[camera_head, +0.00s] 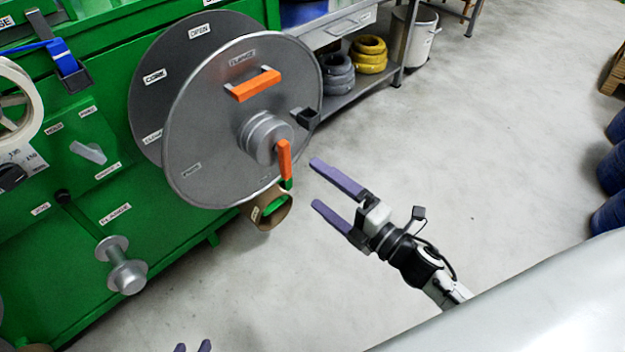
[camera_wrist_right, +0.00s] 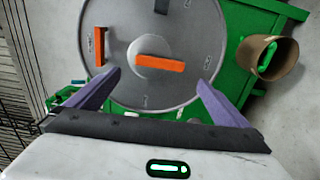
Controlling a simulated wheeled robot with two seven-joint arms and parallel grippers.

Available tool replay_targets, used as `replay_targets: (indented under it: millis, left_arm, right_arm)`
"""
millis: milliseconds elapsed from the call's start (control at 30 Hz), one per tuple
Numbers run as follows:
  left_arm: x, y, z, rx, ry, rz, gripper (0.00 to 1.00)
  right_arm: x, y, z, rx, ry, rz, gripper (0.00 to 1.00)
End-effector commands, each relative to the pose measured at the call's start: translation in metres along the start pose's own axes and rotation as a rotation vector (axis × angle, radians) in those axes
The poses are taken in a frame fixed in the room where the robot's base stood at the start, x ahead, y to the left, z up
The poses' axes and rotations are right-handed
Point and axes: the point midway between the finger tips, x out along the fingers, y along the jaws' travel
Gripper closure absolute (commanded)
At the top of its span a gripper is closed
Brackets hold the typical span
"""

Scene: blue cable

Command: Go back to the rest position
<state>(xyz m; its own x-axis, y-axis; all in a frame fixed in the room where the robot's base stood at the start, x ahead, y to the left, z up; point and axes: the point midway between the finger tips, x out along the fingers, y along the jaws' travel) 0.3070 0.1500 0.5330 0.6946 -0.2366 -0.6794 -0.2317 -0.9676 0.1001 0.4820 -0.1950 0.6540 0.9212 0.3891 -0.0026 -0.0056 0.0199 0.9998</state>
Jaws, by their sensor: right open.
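My right gripper (camera_head: 315,184) is open and empty, its two purple fingers pointing left toward the reel. It stands just right of the orange crank handle (camera_head: 284,160), apart from it in the head view. In the right wrist view, the open fingers (camera_wrist_right: 158,80) frame the grey reel flange (camera_wrist_right: 185,75). Only the purple fingertips of my left gripper (camera_head: 193,347) show at the bottom edge; the rest is out of frame. The grey reel flange (camera_head: 215,110) has an orange bar handle (camera_head: 252,84) and a central hub. No blue cable shows on the reel.
A green machine (camera_head: 75,200) fills the left side. A brown cardboard core (camera_head: 272,210) sits below the flange. A silver spool (camera_head: 126,272) projects at lower left. A shelf with grey and yellow coils (camera_head: 368,55) stands behind. Blue barrels (camera_head: 612,170) are far right. The floor between is clear.

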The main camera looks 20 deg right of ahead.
Motion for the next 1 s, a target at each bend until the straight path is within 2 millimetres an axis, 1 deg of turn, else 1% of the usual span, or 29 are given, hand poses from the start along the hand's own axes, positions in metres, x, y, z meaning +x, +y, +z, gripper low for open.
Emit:
replay_targets:
  millis: [500,567,600,667,767,800,867,900,1000]
  left_arm:
    - [-0.001,0.000,0.001,-0.001,-0.002,0.000,0.69]
    - [-0.003,0.001,-0.001,-0.001,-0.002,0.000,0.69]
    - [-0.006,0.001,-0.004,-0.001,-0.002,0.000,0.69]
    - [-0.014,0.002,-0.012,0.001,-0.003,-0.001,0.69]
    - [-0.032,0.004,-0.030,0.004,-0.003,-0.005,0.69]
    - [-0.039,0.004,-0.037,0.006,-0.003,-0.006,0.69]
    - [-0.046,0.004,-0.042,0.008,-0.011,-0.010,0.69]
    - [-0.050,0.004,-0.044,0.008,-0.019,-0.012,0.69]
    - [-0.056,0.004,-0.046,0.011,-0.031,-0.018,0.69]
  right_arm:
    - [-0.002,0.000,0.000,0.000,0.000,0.000,0.00]
    - [-0.003,0.001,0.000,0.020,-0.007,-0.006,0.00]
    - [-0.005,0.002,-0.001,0.063,-0.022,-0.017,0.00]
    - [-0.013,0.004,-0.001,0.185,-0.070,-0.051,0.00]
    - [-0.038,-0.001,-0.008,0.537,-0.207,-0.150,0.00]
    - [-0.052,-0.007,-0.014,0.705,-0.275,-0.198,0.00]
    - [-0.075,-0.017,-0.029,0.950,-0.381,-0.273,0.00]
    - [-0.090,-0.023,-0.042,1.103,-0.448,-0.322,0.00]
    - [-0.124,-0.035,-0.074,1.406,-0.595,-0.426,0.00]
